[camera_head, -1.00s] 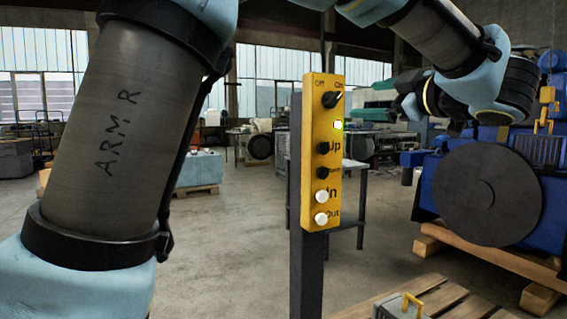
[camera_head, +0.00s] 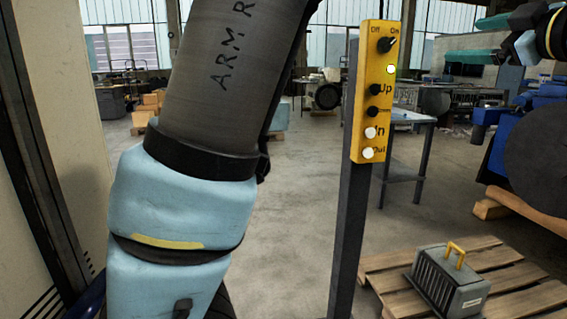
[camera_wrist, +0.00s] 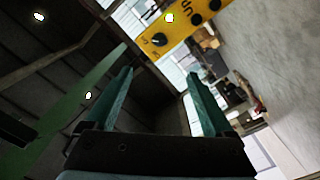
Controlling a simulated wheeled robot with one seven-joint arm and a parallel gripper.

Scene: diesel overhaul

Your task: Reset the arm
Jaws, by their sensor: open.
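My gripper (camera_wrist: 160,105) shows in the wrist view with its two green fingers wide apart and nothing between them. Beyond its fingertips, at the top of that view, is the yellow control box (camera_wrist: 185,28), apart from the fingers. In the head view my arm (camera_head: 215,90), marked "ARM R", rises through the left half and leaves the top edge. The yellow control box (camera_head: 374,105) has a knob, a lit green lamp, black buttons and white buttons.
The control box stands on a dark post (camera_head: 350,230). A wooden pallet (camera_head: 390,265) at lower right carries a grey box with a yellow handle (camera_head: 447,280). A blue engine (camera_head: 497,150) is at the right edge. A pale panel (camera_head: 55,90) stands at left. The middle floor is open.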

